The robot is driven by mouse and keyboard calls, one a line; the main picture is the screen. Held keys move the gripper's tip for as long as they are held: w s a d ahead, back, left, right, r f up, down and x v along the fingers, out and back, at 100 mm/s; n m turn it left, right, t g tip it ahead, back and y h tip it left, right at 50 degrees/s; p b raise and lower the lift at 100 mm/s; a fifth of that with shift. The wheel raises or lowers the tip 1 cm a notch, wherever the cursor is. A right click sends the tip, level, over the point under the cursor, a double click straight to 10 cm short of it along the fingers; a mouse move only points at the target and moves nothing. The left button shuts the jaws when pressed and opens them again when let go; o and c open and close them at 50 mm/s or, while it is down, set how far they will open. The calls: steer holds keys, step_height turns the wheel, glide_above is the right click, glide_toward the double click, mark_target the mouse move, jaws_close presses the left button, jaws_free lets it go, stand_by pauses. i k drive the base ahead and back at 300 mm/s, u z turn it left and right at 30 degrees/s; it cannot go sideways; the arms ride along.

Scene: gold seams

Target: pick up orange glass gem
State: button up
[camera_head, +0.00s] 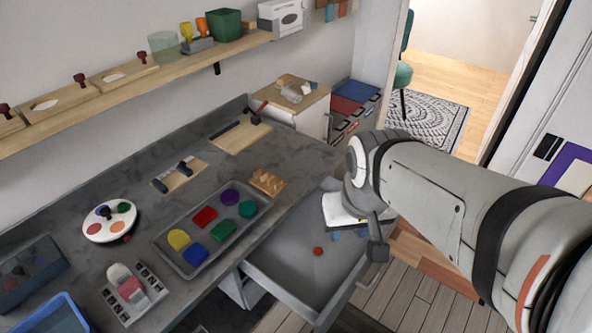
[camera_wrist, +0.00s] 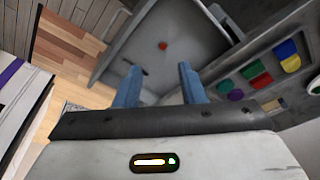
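A small orange-red gem (camera_head: 318,251) lies on the floor of the open grey drawer (camera_head: 283,274). It also shows in the wrist view (camera_wrist: 163,46), beyond and between my fingertips. My gripper (camera_wrist: 159,80) is open, with its two blue fingers apart and nothing between them. In the head view my gripper is at the right side of the drawer, mostly hidden by my own arm. The gem is apart from the fingers.
The drawer walls stand around the gem. The worktop above holds a grey tray (camera_head: 171,255) of coloured pieces and a round palette (camera_head: 103,222).

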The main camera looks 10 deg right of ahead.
mark_target(317, 250)
steer(key=u, duration=1.1)
steer(key=k, duration=0.9)
steer(key=z, duration=0.75)
steer(key=i, duration=1)
steer(key=z, duration=0.05)
